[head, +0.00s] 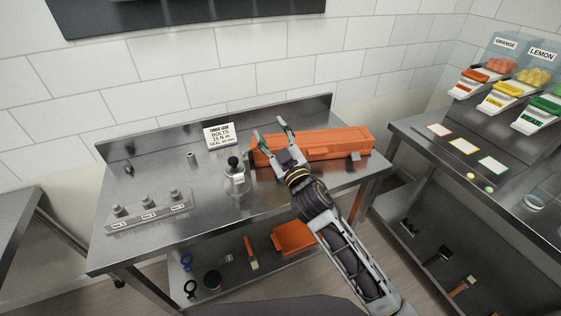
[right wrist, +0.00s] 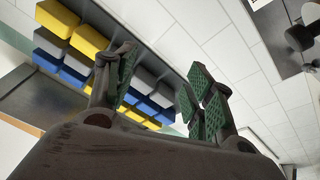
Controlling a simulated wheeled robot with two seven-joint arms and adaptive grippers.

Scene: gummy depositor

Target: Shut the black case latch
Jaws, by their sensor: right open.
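A long orange case (head: 330,142) lies closed-looking along the right part of the steel table, near the back. A small grey fitting (head: 355,156) shows on its front side near the right end. I cannot clearly make out a black latch; my right gripper and forearm cover part of the case's left portion. My right gripper (head: 270,128) is open, its green-padded fingers pointing up and back above the left end of the case. In the right wrist view the open fingers (right wrist: 160,88) hold nothing. My left gripper is not in view.
A metal device with a black knob (head: 235,170) stands left of the case. A sign card (head: 219,135) is behind it. A steel block with several bolts (head: 149,211) lies at the front left. Tools and an orange box (head: 293,238) are on the lower shelf.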

